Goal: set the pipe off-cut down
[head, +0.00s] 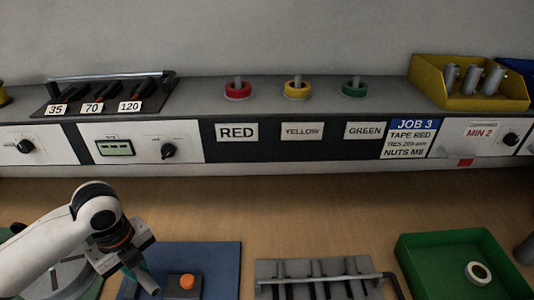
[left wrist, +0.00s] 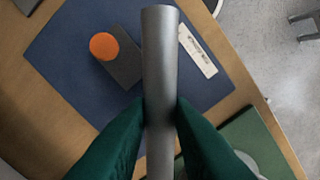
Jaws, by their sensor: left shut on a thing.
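The pipe off-cut (left wrist: 160,60) is a plain grey metal tube. In the left wrist view it stands lengthwise between the two green fingers of my left gripper (left wrist: 160,125), which is shut on it. In the head view my left gripper (head: 138,270) is at the lower left, over the near left edge of the blue mat (head: 221,268), and the pipe there is mostly hidden. The mat also shows in the left wrist view (left wrist: 75,65), beyond the pipe. I cannot tell the pipe's height above it. My right gripper is not in view.
A dark block with an orange button (head: 187,281) is on the mat, close to my left gripper. A slotted metal rack (head: 315,268) and a green tray (head: 412,252) lie to the right. A yellow bin (head: 428,75) with grey tubes is on the back shelf. Bare wood lies behind the mat.

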